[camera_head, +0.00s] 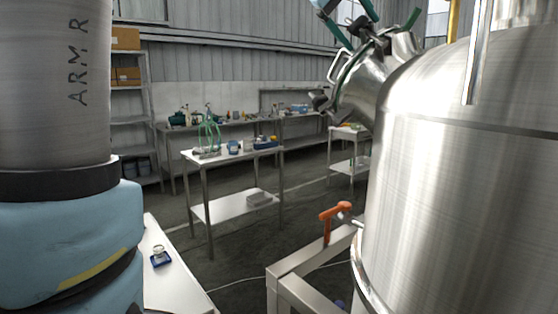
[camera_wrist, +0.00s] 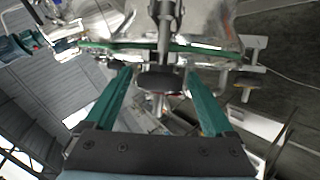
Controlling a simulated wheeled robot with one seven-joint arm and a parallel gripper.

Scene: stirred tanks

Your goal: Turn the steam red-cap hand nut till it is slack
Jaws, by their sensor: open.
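In the wrist view my gripper (camera_wrist: 160,74) has two green fingers spread wide apart. A dark, blunt knob (camera_wrist: 159,79) shows between the fingertips, at the end of a metal stem. A thin reddish edge shows under it, so it may be the red-capped hand nut, but I cannot be sure. I see a gap on both sides of it, and the fingers are not closed on it. In the head view, green pieces show at the top beside a shiny metal fitting (camera_head: 365,95); I cannot tell which are my fingers. No steam label is readable.
A large steel tank (camera_head: 465,170) fills the right. An orange-handled valve (camera_head: 335,210) sits by its frame (camera_head: 312,262). A white cart (camera_head: 235,207) and benches with small items stand behind. A white table (camera_head: 170,285) is at lower left. Open floor lies between.

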